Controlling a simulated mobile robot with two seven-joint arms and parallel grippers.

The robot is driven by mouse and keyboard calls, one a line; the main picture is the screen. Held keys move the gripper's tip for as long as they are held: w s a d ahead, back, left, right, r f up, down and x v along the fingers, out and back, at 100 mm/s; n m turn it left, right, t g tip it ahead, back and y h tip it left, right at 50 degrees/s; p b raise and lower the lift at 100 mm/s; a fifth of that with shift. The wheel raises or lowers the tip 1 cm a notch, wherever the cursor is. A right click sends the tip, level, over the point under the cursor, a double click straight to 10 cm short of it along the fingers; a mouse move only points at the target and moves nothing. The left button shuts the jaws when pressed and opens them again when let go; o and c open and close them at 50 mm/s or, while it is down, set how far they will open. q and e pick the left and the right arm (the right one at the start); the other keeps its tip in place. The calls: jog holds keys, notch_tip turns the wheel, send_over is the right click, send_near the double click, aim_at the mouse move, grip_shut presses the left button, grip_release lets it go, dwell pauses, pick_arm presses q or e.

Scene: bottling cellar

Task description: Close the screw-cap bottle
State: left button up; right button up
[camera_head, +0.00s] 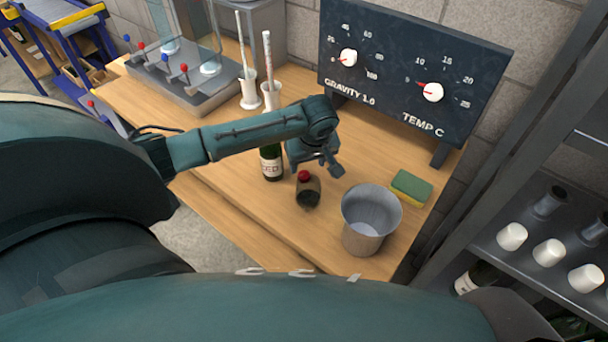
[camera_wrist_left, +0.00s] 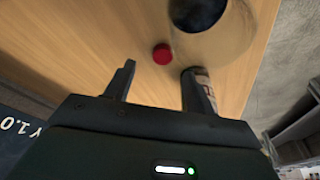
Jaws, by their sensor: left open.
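A dark green bottle with a pale label (camera_head: 271,163) stands upright on the wooden bench; its top is hidden behind my left arm. A red cap (camera_head: 304,176) shows to its right, at the top of a small brownish, dark cylinder (camera_head: 309,197); I cannot tell whether it rests on it. The red cap also shows in the left wrist view (camera_wrist_left: 162,54), beyond the fingertips. My left gripper (camera_head: 322,163) is open and empty, just above and behind the cap. A labelled surface, seemingly the bottle (camera_wrist_left: 206,84), shows beside the right finger in the wrist view. My right gripper is out of view.
A metal bucket (camera_head: 365,235) stands near the bench's front right, with a green and yellow sponge (camera_head: 411,187) behind it. A dark gauge panel (camera_head: 408,75) stands at the back. White holders (camera_head: 249,92) with rods and a filling rig (camera_head: 180,80) occupy the left.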

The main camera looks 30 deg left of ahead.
aim_at(305, 171)
pick_arm(q)
jog(key=shift+f, duration=0.15)
jog(key=shift+p+x, duration=0.35)
jog(key=shift+x, duration=2.2)
jog(key=shift+s+a, duration=0.1)
jog(key=shift+a, duration=0.05)
jog(key=shift+c, duration=0.3)
jog(key=c, duration=1)
notch_tip(305, 171, up, 10)
jog(key=shift+r, duration=0.1)
